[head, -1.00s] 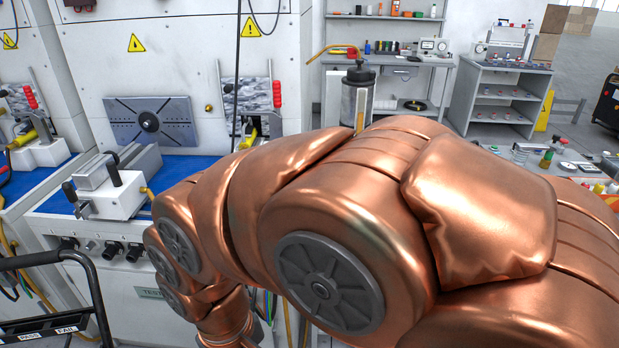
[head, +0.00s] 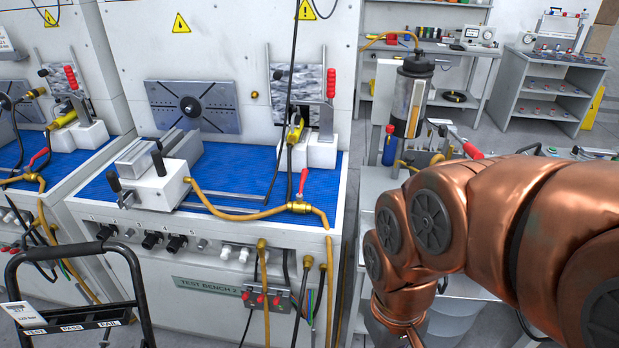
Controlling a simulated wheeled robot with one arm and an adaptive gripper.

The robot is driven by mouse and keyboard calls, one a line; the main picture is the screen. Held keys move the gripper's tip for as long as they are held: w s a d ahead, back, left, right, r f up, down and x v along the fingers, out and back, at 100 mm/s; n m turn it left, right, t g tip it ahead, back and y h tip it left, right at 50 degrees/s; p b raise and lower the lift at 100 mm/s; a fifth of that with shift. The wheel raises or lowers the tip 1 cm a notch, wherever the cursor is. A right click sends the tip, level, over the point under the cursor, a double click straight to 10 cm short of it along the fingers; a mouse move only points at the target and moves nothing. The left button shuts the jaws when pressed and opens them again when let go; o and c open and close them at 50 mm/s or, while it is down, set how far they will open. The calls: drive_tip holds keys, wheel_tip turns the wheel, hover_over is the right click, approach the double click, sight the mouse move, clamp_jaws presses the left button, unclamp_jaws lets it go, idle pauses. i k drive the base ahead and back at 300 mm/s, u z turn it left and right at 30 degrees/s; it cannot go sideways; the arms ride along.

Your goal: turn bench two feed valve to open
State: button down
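Test bench two (head: 255,228) is in the middle of the head view, with its label plate (head: 212,286) on the front panel. A brass valve (head: 300,208) sits in a yellow hose near the right front of its blue top. I take this as the feed valve. Its red lever (head: 303,181) sticks up and away from the valve body, across the line of the hose. My copper arm is at the right and clear of the valve. It reaches down past the bottom edge, and my gripper is not in view.
A black cart handle (head: 75,252) stands before the bench at lower left. Another bench (head: 55,172) with a red lever (head: 38,157) is further left. A dark-capped cylinder (head: 412,95) stands right of the bench. Yellow hoses (head: 264,290) hang down the bench front.

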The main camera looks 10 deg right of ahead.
sight(299, 196)
drive_tip(key=u, duration=0.05)
drive_tip(key=k, duration=0.65)
drive_tip(key=z, duration=0.1)
drive_tip(key=i, duration=0.6)
drive_tip(key=u, duration=0.6)
drive_tip(key=i, duration=0.6)
drive_tip(key=u, duration=0.55)
